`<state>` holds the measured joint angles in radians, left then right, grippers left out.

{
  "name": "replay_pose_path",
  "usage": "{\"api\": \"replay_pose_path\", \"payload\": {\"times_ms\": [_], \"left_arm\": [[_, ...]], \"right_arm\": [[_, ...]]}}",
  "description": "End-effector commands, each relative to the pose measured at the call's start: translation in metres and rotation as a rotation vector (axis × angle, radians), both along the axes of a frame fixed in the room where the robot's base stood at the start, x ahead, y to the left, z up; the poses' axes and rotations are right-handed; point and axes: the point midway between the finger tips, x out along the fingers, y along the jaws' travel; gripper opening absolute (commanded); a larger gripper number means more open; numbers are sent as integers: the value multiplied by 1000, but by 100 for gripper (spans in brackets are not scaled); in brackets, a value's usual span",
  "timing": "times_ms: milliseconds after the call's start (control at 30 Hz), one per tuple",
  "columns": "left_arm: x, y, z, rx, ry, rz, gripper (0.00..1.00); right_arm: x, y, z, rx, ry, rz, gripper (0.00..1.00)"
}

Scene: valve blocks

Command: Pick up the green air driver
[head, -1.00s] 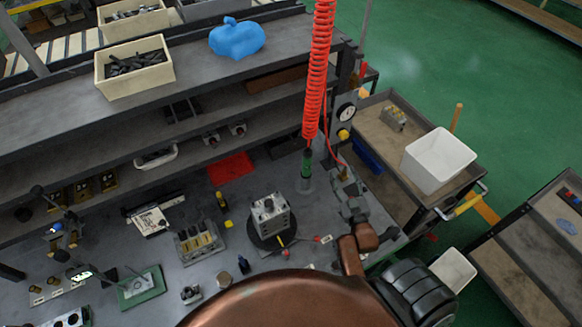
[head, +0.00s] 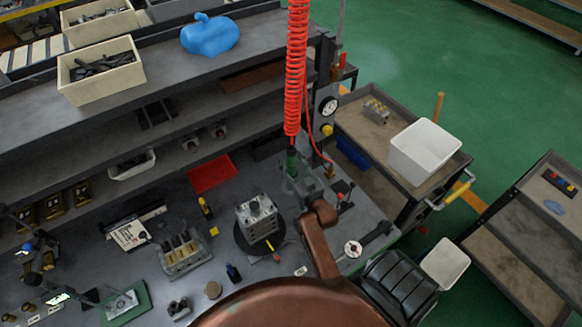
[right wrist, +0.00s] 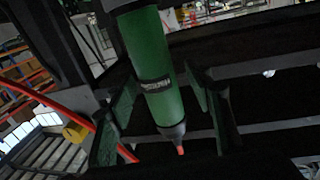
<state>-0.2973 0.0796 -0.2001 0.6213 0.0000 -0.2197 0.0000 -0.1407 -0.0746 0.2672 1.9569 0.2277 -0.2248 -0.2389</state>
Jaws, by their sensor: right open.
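The green air driver (head: 292,161) hangs tip-down from a red coiled hose (head: 298,70) above the bench, near its right end. In the right wrist view the driver (right wrist: 158,82) is a green cylinder with a dark label band, a grey nose and an orange-red tip. My right gripper (head: 299,180) is at the driver and partly hides its lower part. In the right wrist view the fingers of my right gripper (right wrist: 165,112) are apart, with the driver between them. A gap shows on each side of the driver. My left gripper is not in view.
A valve block (head: 256,220) stands on a round dark base left of my right arm. A gauge post (head: 327,110) rises close behind the driver. A red mat (head: 211,174) lies further left. A cart with a white bin (head: 424,150) stands at right.

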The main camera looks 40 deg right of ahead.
Motion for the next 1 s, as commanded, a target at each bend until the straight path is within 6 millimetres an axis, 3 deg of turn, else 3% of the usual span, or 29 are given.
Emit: {"api": "replay_pose_path", "payload": {"times_ms": [200,867,1000], "left_arm": [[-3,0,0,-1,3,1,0],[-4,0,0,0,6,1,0],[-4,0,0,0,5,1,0]], "right_arm": [[0,-1,1,-1,0,-1,47],[0,-1,1,-1,0,-1,2],[0,-1,1,-1,0,-1,0]]}}
